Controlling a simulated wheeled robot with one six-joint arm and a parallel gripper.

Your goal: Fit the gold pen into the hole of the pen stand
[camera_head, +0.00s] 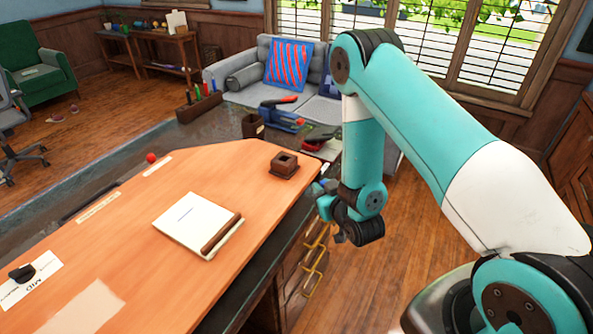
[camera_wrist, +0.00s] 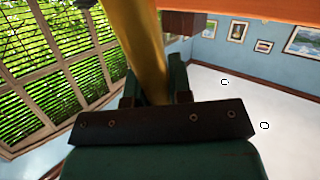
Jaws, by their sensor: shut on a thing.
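The pen stand (camera_head: 284,166) is a small dark brown block with a square hole in its top. It sits on the orange desktop near its right edge in the head view. My gripper (camera_head: 325,190) is beside that edge, to the right of the stand and apart from it. In the wrist view my gripper (camera_wrist: 156,88) is shut on the gold pen (camera_wrist: 140,40), a thick shiny shaft running up out of the frame. The pen's far end is out of view there, and I cannot make out the pen in the head view. A brown block, likely the stand, shows near the pen.
A notepad (camera_head: 198,225) with a brown bar lies on the orange desktop (camera_head: 130,245). A dark brown cup (camera_head: 253,125), a blue stapler-like object (camera_head: 283,119) and a pen rack (camera_head: 199,105) stand behind. Drawers with brass handles (camera_head: 315,260) are below my gripper.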

